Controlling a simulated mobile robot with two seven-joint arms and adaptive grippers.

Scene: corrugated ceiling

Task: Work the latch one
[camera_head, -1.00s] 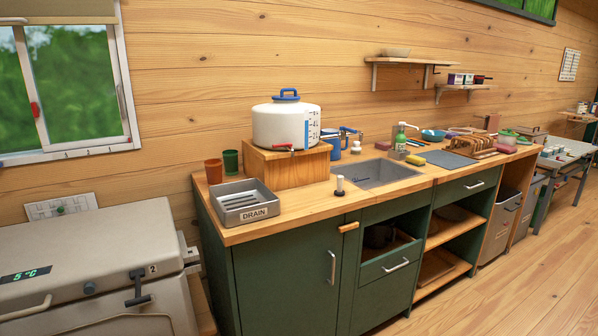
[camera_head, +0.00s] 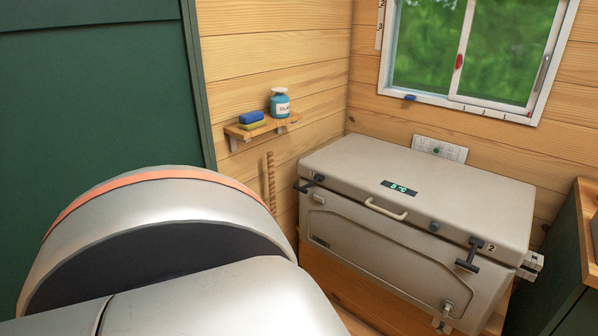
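A beige cooler box (camera_head: 420,195) stands in the corner below the window. Its lid is down, and a small green display (camera_head: 399,188) shows on top. Latch one (camera_head: 310,183), a dark latch beside the mark 1, is at the left end of its front edge. Latch two (camera_head: 470,254), a dark T-shaped latch beside the mark 2, is at the right end. A light handle (camera_head: 386,209) sits between them. Whether either latch is fastened is too small to tell. Neither of my grippers is in view.
A large silver arm part of mine fills the lower left. A small wall shelf (camera_head: 262,128) holds a blue bottle (camera_head: 280,102) and sponges. A dark green panel (camera_head: 95,85) stands at left, and a green cabinet (camera_head: 562,255) is close to the cooler's right end.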

